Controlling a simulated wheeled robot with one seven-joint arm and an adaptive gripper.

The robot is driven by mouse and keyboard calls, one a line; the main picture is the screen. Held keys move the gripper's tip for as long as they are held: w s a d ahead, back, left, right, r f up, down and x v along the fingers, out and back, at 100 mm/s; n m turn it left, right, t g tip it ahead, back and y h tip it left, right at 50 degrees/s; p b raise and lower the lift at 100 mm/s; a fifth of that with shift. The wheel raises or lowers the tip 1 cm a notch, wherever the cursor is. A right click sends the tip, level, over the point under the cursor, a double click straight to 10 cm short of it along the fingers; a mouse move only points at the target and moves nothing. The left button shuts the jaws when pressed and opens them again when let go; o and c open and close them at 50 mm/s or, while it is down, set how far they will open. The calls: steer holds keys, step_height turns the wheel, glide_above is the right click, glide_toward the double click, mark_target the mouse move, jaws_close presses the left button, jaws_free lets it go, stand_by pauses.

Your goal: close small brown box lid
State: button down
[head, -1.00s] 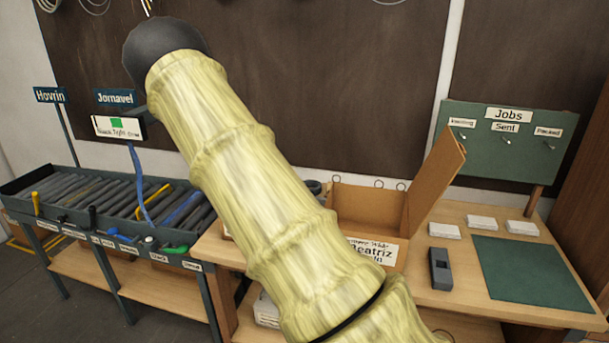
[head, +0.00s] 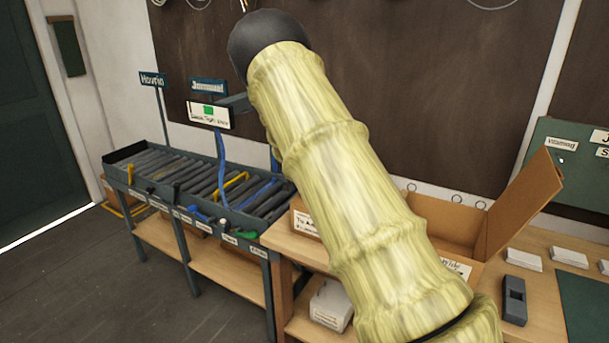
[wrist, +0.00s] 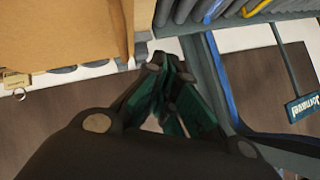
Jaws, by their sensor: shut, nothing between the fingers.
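An open brown cardboard box (head: 440,212) stands on the wooden bench in the head view, partly hidden behind my arm. Its lid (head: 520,203) stands up, tilted outward at the right. I cannot tell which is the small one. My gripper (wrist: 160,62) shows in the wrist view, fingertips together and empty. A brown cardboard surface (wrist: 70,32) lies to its left, apart from the fingers. My gripper is hidden in the head view.
A roller rack (head: 200,185) with dark rollers and coloured tools stands left of the bench, with a blue Jornavel sign (head: 208,86) above it. A dark plane-like block (head: 514,300) and white card stacks (head: 569,257) lie on the bench at right. Floor at left is clear.

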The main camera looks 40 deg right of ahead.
steer(key=shift+r, duration=0.2)
steer(key=w+a+r+b, duration=0.1)
steer(key=w+a+r, duration=0.2)
steer(key=a+r, duration=0.5)
steer(key=shift+a+r, duration=0.4)
steer(key=shift+a, duration=0.1)
stand_by(0.3)
